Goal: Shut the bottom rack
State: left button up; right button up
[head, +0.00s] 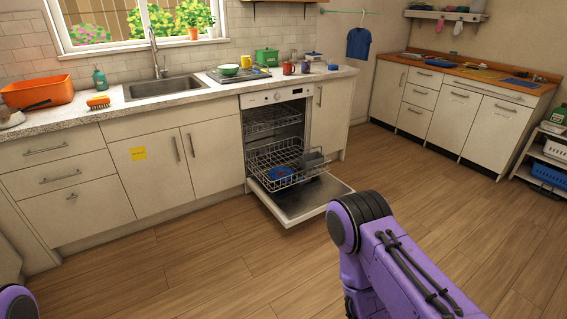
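The dishwasher (279,97) is built into the counter, with its door (318,207) folded down open. The bottom rack (268,176) is a wire basket pulled out over the lowered door. A blue item (281,174) and a grey basket (313,160) sit in it. The upper rack (272,122) is inside the dishwasher. My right arm reaches in at the lower right, to the right of the door, but its gripper is out of the frame. Only a bit of my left arm shows at the lower left; that gripper is not in view.
The wooden floor (190,262) is clear in front of the cabinets. The counter holds a sink (165,88), an orange tub (38,92), a green bowl (228,70) and several mugs. A second counter (480,72) stands at the right, with a shelf of baskets (548,175) beside it.

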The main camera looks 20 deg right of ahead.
aim_at(286, 161)
jog(key=z, duration=1.55)
jog(key=i, duration=0.95)
jog(key=u, duration=0.35)
jog(key=i, duration=1.5)
jog(key=u, duration=0.45)
jog(key=i, duration=1.15)
jog(key=u, duration=0.7)
